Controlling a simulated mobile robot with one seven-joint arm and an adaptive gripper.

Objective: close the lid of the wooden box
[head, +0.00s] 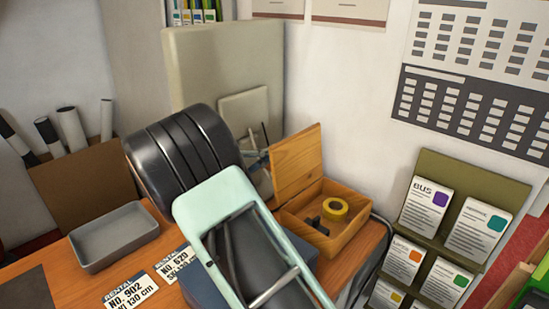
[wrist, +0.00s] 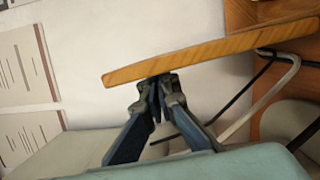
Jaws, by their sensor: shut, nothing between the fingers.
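The wooden box (head: 345,243) stands on the bench in the head view, with its lid (head: 298,160) raised steeply at the left side. Inside lie a yellow tape roll (head: 335,208) and a small dark piece (head: 317,225). In the wrist view the lid (wrist: 210,57) shows nearly edge-on as a wooden board. My gripper (wrist: 158,84) is shut and empty, its fingertips at the lid's outer face; they look in contact, though a tiny gap cannot be ruled out. In the head view my gripper is only partly visible left of the lid, behind my arm.
A grey tray (head: 115,238) and rental cards (head: 130,293) lie on the bench at left. A card rack (head: 425,225) stands right of the box. A beige panel (head: 222,65) stands behind my arm. A dark cable (head: 385,235) runs beside the box.

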